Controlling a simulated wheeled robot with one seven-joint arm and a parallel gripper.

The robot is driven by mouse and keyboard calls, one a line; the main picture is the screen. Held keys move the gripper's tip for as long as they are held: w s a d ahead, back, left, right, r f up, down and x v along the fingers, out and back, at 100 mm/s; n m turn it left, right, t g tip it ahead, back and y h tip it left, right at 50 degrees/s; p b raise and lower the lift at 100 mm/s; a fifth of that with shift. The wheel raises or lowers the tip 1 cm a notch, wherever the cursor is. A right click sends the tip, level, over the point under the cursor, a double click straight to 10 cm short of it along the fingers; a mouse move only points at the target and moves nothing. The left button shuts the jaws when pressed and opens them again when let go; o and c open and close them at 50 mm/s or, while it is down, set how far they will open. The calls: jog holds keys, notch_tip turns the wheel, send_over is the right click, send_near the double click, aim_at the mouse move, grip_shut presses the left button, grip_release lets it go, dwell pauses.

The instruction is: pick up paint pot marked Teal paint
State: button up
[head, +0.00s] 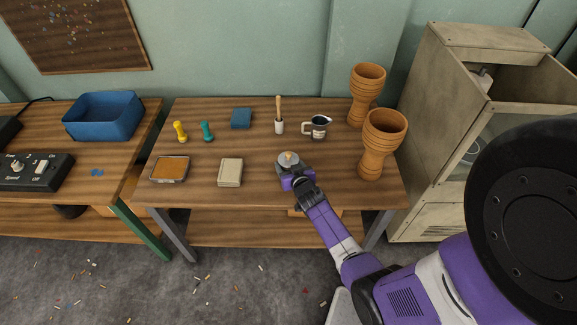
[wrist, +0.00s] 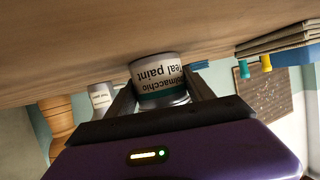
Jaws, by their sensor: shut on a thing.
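The paint pot (wrist: 160,82) is a short pale tin. In the head view the pot (head: 288,157) is at the front right of the table, partly hidden by my gripper (head: 290,172). My gripper (wrist: 162,100) is shut on the pot, with one finger on each side of it. The pot is upright at or very near the tabletop; I cannot tell whether it touches.
Two goblet drums (head: 367,85) (head: 381,145) stand to the right. A beige block (head: 230,172), an orange-brown tray (head: 169,180), and yellow (head: 180,131) and teal (head: 206,131) handled pieces are left.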

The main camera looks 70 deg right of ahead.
jog(key=shift+r, duration=0.15)
jog(key=shift+r+p, duration=0.55)
jog(key=shift+p, duration=0.05)
notch_tip(320, 180, up, 19)
jog(key=p, duration=0.4)
jog(key=shift+f, duration=0.15)
notch_tip(320, 180, up, 12)
jog(key=p, duration=0.6)
dwell(0.5)
